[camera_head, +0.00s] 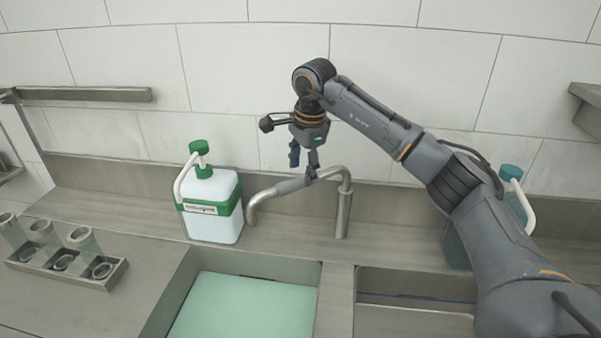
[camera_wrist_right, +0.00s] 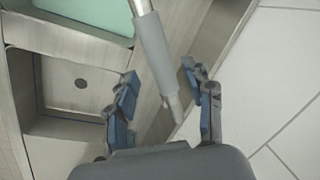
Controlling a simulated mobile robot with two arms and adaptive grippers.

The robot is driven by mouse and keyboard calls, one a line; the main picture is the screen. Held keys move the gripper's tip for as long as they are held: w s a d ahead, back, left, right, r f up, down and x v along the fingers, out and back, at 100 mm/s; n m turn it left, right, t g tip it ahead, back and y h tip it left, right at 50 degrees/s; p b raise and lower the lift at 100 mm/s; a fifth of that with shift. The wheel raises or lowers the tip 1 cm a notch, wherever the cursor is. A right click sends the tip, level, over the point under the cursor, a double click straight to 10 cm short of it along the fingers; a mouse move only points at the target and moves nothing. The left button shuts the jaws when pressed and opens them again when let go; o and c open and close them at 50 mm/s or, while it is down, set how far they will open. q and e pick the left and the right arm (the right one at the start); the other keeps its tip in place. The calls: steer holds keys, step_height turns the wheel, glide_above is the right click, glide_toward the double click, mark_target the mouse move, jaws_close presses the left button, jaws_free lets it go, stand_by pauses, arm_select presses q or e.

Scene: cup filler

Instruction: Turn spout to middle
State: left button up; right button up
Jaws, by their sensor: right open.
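The metal spout (camera_head: 265,198) rises from a post behind the divider between the two basins and reaches left, its tip bent down near the white bottle. It has a grey sleeve partway along, which also shows in the wrist view (camera_wrist_right: 153,45). My right gripper (camera_head: 303,170) points down at the spout, around the sleeve's right part. In the wrist view my right gripper (camera_wrist_right: 160,75) is open, with the pipe running between its two blue-padded fingers and a gap on both sides. My left gripper is not in view.
A white bottle with green cap (camera_head: 213,205) stands left of the spout. The left basin (camera_head: 245,300) holds a pale green surface; the right basin (camera_head: 415,318) is partly hidden by my arm. Clear cups stand in a rack (camera_head: 95,278) at left. A teal bottle (camera_head: 512,190) is behind my arm.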

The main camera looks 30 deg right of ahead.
mark_target(300, 179)
steer(key=shift+w+a+f+p, duration=0.1)
steer(key=shift+w+f+p, duration=0.1)
steer(key=shift+f, duration=0.7)
steer(key=shift+w+f+p, duration=0.1)
steer(key=shift+f+p, duration=0.05)
steer(key=shift+f, duration=0.7)
jaws_close()
